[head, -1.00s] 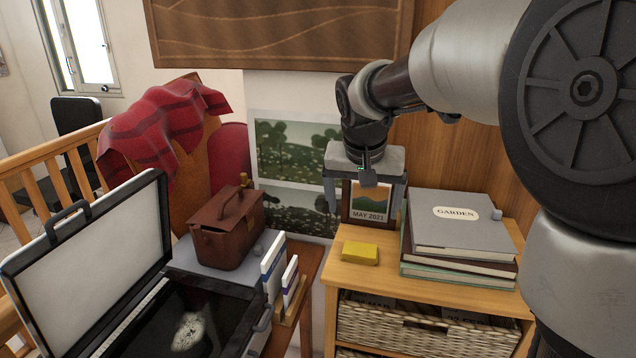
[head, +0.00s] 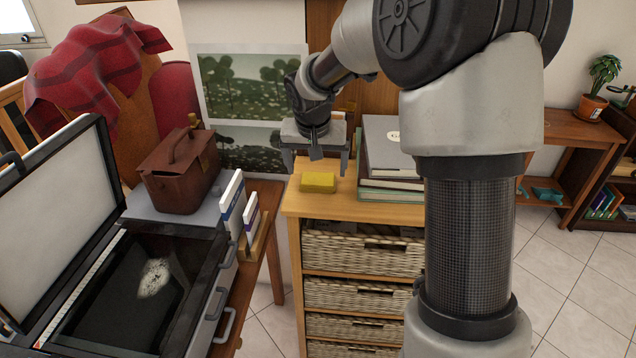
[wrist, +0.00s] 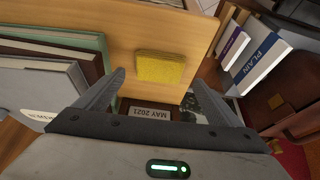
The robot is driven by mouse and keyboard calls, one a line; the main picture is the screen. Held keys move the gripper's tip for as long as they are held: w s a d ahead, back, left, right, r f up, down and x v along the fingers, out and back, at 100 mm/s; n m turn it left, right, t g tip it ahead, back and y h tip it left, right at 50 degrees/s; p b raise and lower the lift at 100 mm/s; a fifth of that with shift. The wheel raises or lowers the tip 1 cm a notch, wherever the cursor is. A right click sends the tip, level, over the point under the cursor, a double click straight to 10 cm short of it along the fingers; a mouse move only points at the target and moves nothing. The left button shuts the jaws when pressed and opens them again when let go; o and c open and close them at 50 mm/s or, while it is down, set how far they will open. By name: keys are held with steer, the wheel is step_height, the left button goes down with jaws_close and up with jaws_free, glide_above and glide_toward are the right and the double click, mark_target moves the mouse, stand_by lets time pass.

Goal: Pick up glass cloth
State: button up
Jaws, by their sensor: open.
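The glass cloth appears to be the small folded yellow cloth (head: 319,182) lying flat near the left end of the wooden cabinet top. It also shows in the wrist view (wrist: 160,67), ahead of the fingers. My gripper (head: 316,172) is open and empty above the cabinet's back part, behind and above the cloth, and does not touch it. In the wrist view my two fingers (wrist: 162,82) are spread wide, with the cloth beyond the gap between them.
A stack of books (head: 388,160) stands right of the cloth. A framed card reading MAY 2021 (wrist: 150,112) is beneath my gripper. Left are upright booklets (head: 232,203), a brown leather bag (head: 180,175) and an open scanner-like case (head: 135,285). Bare wood surrounds the cloth.

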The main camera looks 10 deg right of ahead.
mark_target(318, 179)
steer(key=x, duration=0.4)
steer(key=shift+d+f, duration=0.15)
steer(key=shift+f, duration=0.1)
steer(key=c, duration=1.1)
step_height(318, 179, up, 10)
steer(key=shift+r+p, duration=0.1)
steer(key=shift+p, duration=0.3)
steer(key=shift+c, duration=0.2)
steer(key=o, duration=0.4)
steer(key=c, duration=0.5)
